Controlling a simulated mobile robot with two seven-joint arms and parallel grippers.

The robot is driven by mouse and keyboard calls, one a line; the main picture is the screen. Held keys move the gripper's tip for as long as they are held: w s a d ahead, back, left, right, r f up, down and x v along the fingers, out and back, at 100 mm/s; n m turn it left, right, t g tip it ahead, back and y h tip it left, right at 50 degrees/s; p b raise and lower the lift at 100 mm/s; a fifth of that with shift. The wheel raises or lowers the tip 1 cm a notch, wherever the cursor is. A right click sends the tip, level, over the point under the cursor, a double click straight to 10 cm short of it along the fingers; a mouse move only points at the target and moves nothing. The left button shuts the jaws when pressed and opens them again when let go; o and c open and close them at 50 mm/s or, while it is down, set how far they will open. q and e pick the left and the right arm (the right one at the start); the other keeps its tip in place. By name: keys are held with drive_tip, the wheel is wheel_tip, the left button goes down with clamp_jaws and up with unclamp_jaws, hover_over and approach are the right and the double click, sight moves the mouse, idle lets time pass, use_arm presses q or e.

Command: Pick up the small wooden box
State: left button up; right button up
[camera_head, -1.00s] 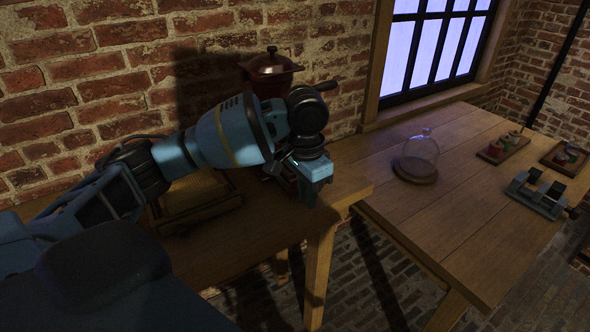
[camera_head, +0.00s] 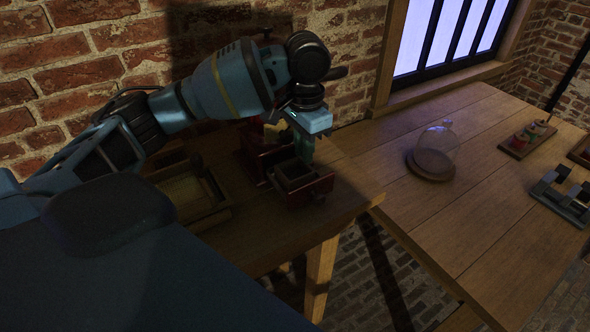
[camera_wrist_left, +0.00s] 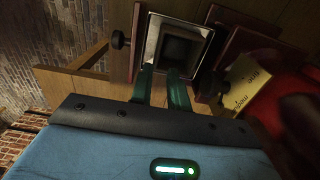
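The small wooden box (camera_head: 312,190) is dark red with an open top and a dark round knob on one side. It sits near the wooden table's front edge, beside a taller dark-red body. In the left wrist view the box (camera_wrist_left: 152,42) shows from above, with a pale rim and a dark square inside. My left gripper (camera_head: 304,150) is just above it, pointing down. In the wrist view its two green fingers (camera_wrist_left: 164,88) stand apart at the box's near edge. I cannot tell whether they touch it. My right gripper is not in view.
A yellow label (camera_wrist_left: 253,83) shows on a red thing close beside the box. A wooden tray (camera_head: 215,212) lies left of it on the same table. A glass dome (camera_head: 436,150) on a round base and a metal device (camera_head: 562,196) stand on the right table. A brick wall is behind.

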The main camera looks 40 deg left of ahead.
sight(302, 177)
use_arm(q)
drive_tip(key=shift+s+f, duration=0.2)
drive_tip(key=shift+f, duration=1.8)
drive_tip(key=shift+s+f, duration=0.15)
drive_tip(key=shift+f, duration=1.8)
drive_tip(key=shift+d, duration=0.1)
clamp_jaws()
